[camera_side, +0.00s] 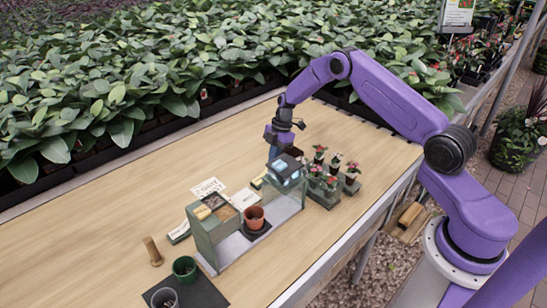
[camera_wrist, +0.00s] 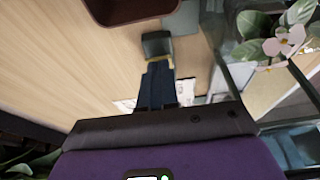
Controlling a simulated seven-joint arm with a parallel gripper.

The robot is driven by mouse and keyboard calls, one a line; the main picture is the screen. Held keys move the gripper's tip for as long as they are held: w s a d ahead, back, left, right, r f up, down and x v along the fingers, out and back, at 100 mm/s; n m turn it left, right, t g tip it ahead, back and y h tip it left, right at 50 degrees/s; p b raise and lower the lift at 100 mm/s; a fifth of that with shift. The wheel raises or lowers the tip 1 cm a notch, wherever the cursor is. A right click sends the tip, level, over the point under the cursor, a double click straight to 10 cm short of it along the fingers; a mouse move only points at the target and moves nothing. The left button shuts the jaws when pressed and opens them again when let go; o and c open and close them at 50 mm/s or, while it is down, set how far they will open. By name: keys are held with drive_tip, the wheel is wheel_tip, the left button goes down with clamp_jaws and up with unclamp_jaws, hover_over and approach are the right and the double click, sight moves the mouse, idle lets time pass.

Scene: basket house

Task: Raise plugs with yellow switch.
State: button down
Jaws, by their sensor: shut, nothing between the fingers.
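My gripper (camera_side: 272,153) points down behind the box with the lit screen (camera_side: 286,168); its fingertips are partly hidden there in the side view. In the wrist view my gripper (camera_wrist: 159,66) has its dark blue fingers together and empty. A yellow strip (camera_wrist: 170,61), which may be the yellow switch, lies at the fingertips on the edge of a small dark green block (camera_wrist: 157,43). I cannot tell whether the fingers touch it. A small yellow piece (camera_side: 257,183) shows beside the green stand in the side view. Potted seedling plugs (camera_side: 331,180) with red and pink flowers stand in a green tray to the right.
A green stand (camera_side: 207,236) holds a terracotta pot (camera_side: 254,214) on a dark plate. White cards (camera_side: 208,187) lie behind it. A wooden peg (camera_side: 153,250) and a green cup (camera_side: 184,268) are at front left. The left of the table is clear. Pink flowers (camera_wrist: 284,40) are close at right.

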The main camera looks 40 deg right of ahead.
drive_tip(key=shift+d+f+y, duration=0.55)
drive_tip(key=shift+d+y, duration=0.1)
drive_tip(key=shift+y, duration=0.55)
drive_tip(key=shift+d+f+y, duration=0.1)
drive_tip(key=shift+f+y, duration=0.1)
drive_tip(key=shift+y, duration=0.2)
drive_tip(key=shift+d+f, duration=0.3)
drive_tip(key=shift+f, duration=0.15)
drive_tip(key=shift+r, duration=0.15)
drive_tip(key=shift+r, duration=0.65)
